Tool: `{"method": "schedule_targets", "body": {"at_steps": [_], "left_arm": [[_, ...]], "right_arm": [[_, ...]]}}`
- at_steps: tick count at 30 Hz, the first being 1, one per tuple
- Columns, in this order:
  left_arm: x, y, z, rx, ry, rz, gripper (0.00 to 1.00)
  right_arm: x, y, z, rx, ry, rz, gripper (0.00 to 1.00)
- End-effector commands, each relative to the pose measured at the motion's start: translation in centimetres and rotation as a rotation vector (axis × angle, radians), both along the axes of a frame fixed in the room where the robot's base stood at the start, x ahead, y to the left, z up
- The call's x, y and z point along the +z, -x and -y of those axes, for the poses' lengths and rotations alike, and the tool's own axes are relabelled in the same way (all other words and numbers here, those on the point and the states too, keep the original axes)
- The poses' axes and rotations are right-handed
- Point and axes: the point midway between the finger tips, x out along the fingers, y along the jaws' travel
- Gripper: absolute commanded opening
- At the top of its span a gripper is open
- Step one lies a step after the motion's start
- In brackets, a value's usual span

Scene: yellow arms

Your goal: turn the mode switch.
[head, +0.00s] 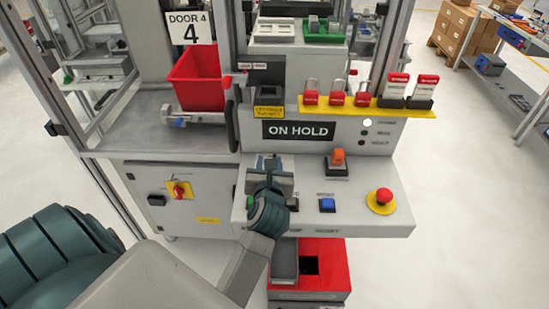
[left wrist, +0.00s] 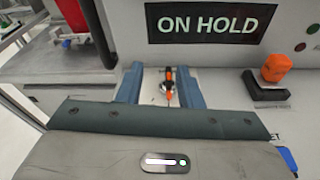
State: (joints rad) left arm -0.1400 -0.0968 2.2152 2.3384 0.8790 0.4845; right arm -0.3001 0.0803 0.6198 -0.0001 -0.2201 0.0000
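My left gripper (head: 269,171) is over the left part of the panel. In the left wrist view my left gripper (left wrist: 159,83) is open, with one blue finger on each side of the switch. A gap shows between the knob and each finger; contact is not visible. In the head view my gripper hides the switch. My right gripper is in neither view.
An orange control (head: 337,158) on a black base, a blue button (head: 327,204) and a red emergency stop (head: 381,197) are to the right on the panel. An "ON HOLD" sign (head: 298,130) is behind. A red bin (head: 197,79) stands back left.

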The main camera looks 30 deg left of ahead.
Motion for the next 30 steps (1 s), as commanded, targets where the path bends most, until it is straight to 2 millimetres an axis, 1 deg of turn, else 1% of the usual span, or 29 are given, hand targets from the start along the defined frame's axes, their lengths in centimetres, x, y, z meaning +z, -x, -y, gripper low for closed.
{"method": "schedule_targets", "body": {"at_steps": [1,3,8,11,21,25,30], "left_arm": [[-1.1,-0.2,0.4,0.006,0.074,-0.027,0.33],[-2.2,-0.2,0.8,0.012,0.146,-0.057,0.33],[-3.1,-0.7,1.0,0.014,0.203,-0.084,0.33],[-3.4,-1.6,0.4,0.014,0.199,-0.085,0.33],[-5.6,-6.4,-2.8,0.015,0.197,-0.084,0.33],[-6.4,-7.7,-3.6,0.015,0.198,-0.083,0.33],[-7.0,-8.5,-4.1,0.015,0.199,-0.083,0.33]], "right_arm": [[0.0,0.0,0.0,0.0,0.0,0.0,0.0],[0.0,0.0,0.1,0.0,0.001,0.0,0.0],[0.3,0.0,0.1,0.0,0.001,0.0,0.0],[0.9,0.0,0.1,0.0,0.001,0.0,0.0],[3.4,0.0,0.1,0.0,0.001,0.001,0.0],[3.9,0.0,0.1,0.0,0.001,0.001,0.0],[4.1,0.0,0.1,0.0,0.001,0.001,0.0]]}}
